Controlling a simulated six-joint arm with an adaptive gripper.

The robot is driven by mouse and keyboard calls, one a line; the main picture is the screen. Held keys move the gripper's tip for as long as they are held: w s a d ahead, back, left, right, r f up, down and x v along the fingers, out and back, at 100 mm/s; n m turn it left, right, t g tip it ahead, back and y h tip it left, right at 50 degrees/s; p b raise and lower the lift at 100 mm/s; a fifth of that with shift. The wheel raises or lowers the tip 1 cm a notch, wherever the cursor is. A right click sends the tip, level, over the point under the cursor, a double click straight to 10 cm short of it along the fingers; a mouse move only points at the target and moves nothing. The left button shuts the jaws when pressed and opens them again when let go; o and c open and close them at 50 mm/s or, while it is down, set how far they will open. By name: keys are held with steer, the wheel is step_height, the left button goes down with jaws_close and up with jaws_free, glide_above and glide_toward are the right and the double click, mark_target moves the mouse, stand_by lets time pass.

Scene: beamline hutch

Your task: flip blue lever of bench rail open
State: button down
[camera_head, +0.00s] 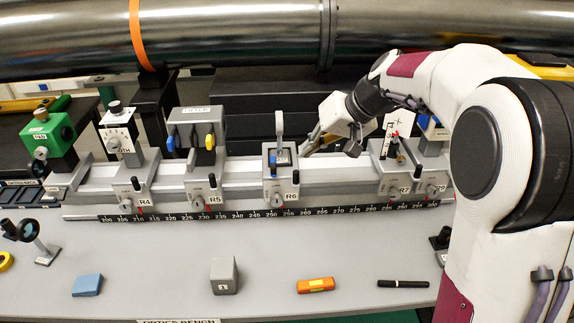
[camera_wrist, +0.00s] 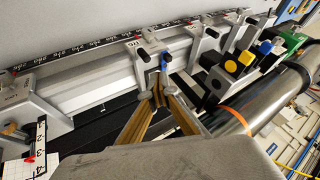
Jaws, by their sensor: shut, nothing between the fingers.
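A blue lever (camera_head: 170,143) hangs on the left front of the grey filter box (camera_head: 196,127), which stands on the bench rail (camera_head: 330,181) at R5. A yellow lever (camera_head: 210,141) is on the box's right. In the wrist view a blue part (camera_wrist: 265,47) shows beyond yellow ones; it looks like the same lever. My gripper (camera_head: 306,149) is shut and empty, just right of the R6 carrier (camera_head: 280,175), well right of the blue lever. Its brass fingers (camera_wrist: 158,88) meet near the R6 carrier's upright post in the wrist view; I cannot tell whether they touch it.
A large steel pipe (camera_head: 250,35) runs above and behind the rail. A green box (camera_head: 48,134) stands at the far left.

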steer(key=shift+f, duration=0.1)
steer(key=x, duration=1)
stand_by(0.4)
